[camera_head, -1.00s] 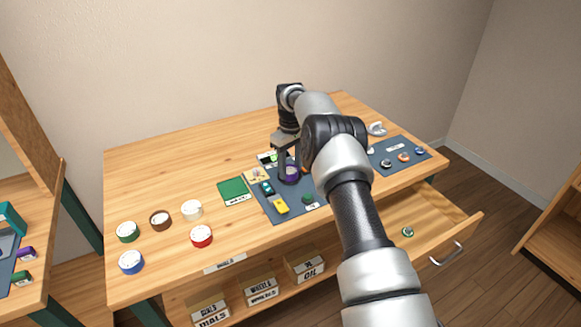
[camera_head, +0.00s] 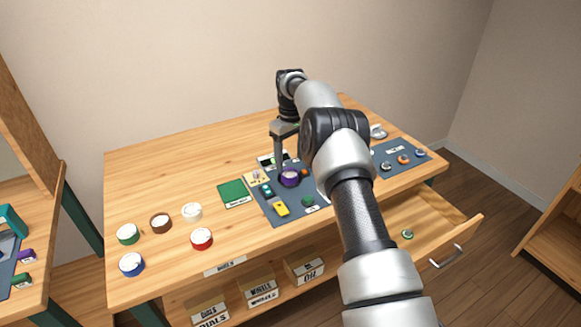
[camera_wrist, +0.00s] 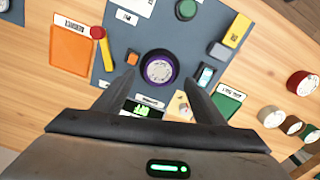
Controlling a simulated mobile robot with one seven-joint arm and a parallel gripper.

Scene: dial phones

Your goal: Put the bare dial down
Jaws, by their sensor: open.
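The bare dial is most likely the purple round piece with a pale face (camera_head: 289,177), standing on the dark blue mat (camera_head: 279,215) on the workbench. In the wrist view the same purple dial (camera_wrist: 159,69) lies ahead of my fingertips, near the middle. My gripper (camera_head: 283,157) is open and empty, just behind and above the dial; in the wrist view its two fingers (camera_wrist: 159,76) are spread on either side, with nothing between them touching. The dial rests upright with its face up.
The mat also holds a yellow block (camera_head: 281,208), a teal piece (camera_head: 266,190) and a green knob (camera_head: 307,202). A green square (camera_head: 234,191) lies left of it. Several coloured dials (camera_head: 160,221) stand at the left. An open drawer (camera_head: 430,226) juts out at the right front.

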